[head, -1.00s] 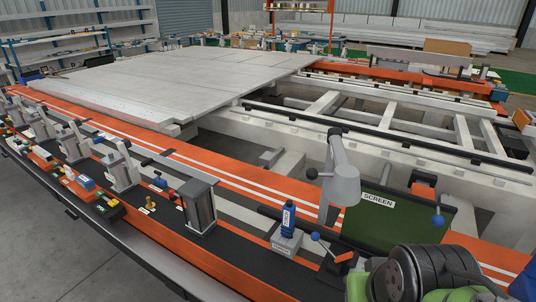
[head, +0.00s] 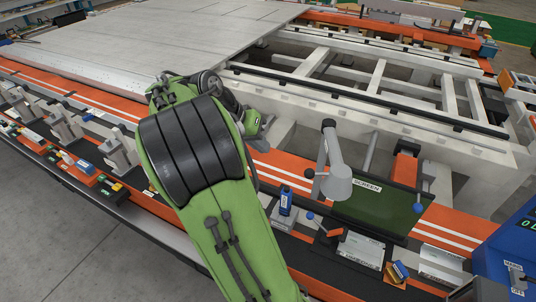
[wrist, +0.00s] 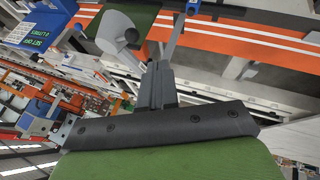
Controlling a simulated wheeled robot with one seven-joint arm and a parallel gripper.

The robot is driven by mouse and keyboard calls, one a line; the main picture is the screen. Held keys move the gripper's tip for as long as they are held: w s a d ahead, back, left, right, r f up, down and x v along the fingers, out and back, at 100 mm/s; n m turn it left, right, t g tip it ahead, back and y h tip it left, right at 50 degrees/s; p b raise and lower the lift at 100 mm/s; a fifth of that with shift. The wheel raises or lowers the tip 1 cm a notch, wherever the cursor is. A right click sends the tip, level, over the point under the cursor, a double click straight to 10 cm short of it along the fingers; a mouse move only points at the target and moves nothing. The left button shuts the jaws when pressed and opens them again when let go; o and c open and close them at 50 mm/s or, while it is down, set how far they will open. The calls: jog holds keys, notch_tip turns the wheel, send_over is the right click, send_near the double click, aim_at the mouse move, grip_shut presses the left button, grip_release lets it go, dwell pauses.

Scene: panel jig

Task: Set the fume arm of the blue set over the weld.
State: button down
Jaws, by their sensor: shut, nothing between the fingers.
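In the wrist view the hood (wrist: 117,30) shows at upper left. My gripper (wrist: 157,85) is shut and empty in the wrist view, its tips apart from the hood. In the head view my green arm fills the centre left and mostly hides the gripper. I cannot make out the weld.
The SCREEN panel (head: 378,207) has a blue ball knob (head: 418,208) at its right. A blue bottle-like item (head: 286,200) stands on a grey block left of the fume arm. A blue box with a display (head: 510,245) is at far right. Frame beams lie behind.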

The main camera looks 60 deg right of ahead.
jog(key=s+d+f+b, duration=0.1)
jog(key=s+d+f, duration=0.5)
jog(key=f, duration=0.3)
jog(key=shift+s+d+f, duration=0.15)
jog(key=shift+s+d, duration=0.1)
jog(key=shift+s, duration=0.15)
jog(key=shift+b, duration=0.3)
